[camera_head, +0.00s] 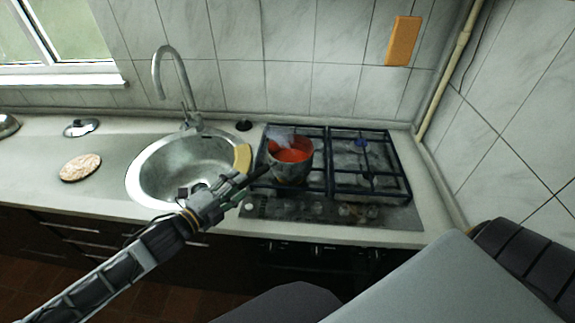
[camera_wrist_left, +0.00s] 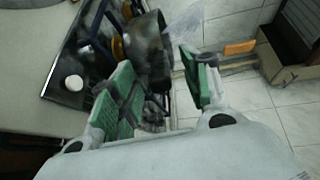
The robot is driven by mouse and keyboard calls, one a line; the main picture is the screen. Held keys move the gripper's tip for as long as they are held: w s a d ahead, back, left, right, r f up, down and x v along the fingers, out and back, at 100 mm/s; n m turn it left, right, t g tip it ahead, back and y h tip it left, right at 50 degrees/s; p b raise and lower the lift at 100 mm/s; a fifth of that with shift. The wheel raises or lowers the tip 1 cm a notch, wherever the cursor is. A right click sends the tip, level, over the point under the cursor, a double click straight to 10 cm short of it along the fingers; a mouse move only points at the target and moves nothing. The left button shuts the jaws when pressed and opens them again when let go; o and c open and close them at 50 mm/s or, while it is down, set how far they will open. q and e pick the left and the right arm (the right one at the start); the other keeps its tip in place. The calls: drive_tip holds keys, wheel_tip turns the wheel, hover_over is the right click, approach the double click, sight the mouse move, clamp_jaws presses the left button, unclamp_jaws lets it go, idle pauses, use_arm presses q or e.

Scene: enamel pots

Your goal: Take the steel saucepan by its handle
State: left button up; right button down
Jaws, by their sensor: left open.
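The steel saucepan (camera_head: 291,172) stands on the left side of the hob, with red contents inside. It also shows in the wrist view as a dark round pan (camera_wrist_left: 147,50) beyond the fingers. My left gripper (camera_head: 232,194) is at the hob's front left corner, just left of and nearer than the pan. In the wrist view the left gripper (camera_wrist_left: 155,72) has its green-padded fingers spread apart. A dark bar runs from the pan towards the gripper; I cannot tell how much is handle and how much finger. My right gripper is not in view.
The hob (camera_head: 360,205) has black grates; its right side is bare. A round sink (camera_head: 150,190) with a tall tap (camera_head: 178,75) lies to the left. A round board (camera_head: 80,167) and a lid (camera_head: 81,127) lie farther left. A pale wisp hangs over the pan.

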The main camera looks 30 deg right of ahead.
sight(249, 177)
use_arm(q)
drive_tip(key=shift+w+d, duration=0.1)
drive_tip(key=shift+d, duration=0.2)
drive_tip(key=shift+p+x, duration=0.4)
drive_tip(key=shift+x, duration=2.1)
drive_tip(key=shift+f, duration=0.15)
clamp_jaws()
